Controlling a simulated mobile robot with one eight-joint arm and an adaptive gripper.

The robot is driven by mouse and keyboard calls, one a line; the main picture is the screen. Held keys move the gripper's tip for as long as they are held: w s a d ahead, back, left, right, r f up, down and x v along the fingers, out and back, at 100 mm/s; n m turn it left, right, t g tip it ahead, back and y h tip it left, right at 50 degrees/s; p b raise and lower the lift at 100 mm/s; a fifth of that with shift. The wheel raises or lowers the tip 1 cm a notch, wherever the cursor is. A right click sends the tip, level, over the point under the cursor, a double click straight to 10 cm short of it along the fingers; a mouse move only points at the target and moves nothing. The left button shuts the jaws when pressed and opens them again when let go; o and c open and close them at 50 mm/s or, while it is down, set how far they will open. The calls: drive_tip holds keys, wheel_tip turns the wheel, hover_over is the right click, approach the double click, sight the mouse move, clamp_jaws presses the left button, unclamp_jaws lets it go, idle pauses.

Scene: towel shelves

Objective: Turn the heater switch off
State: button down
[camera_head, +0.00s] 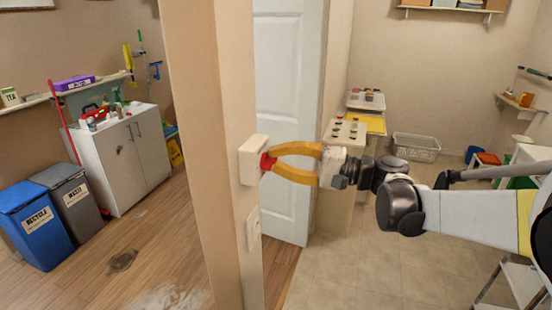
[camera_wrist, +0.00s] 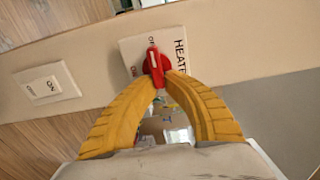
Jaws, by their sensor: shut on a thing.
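The heater switch is a white box (camera_head: 248,160) on the end face of a beige wall. In the wrist view its plate (camera_wrist: 135,46) carries dark lettering reading "HEATE", the rest cut off or hidden. A red knob (camera_wrist: 155,64) with a pale line sits on the plate; it also shows in the head view (camera_head: 266,162). Small labels lie near the knob, too small to read surely. My gripper (camera_head: 270,164), with yellow fingers, is shut on the red knob; the fingertips (camera_wrist: 165,76) hide part of its sides.
A second white switch (camera_head: 253,228), marked "ON" in the wrist view (camera_wrist: 47,88), is on the same wall below the heater switch. A white door (camera_head: 288,110) stands behind. Recycling bins (camera_head: 35,225) and a cabinet (camera_head: 125,160) are left. The tiled floor right of the wall is mostly free.

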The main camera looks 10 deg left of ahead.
drive_tip(key=c, duration=1.5)
unclamp_jaws()
drive_tip(key=shift+o, duration=0.2)
drive_tip(key=shift+s+a, duration=0.1)
drive_tip(key=shift+a, duration=0.1)
drive_tip(key=shift+d, duration=0.15)
drive_tip(key=d, duration=1.1)
drive_tip(key=shift+s+d, duration=0.35)
drive_tip(key=shift+s, duration=0.1)
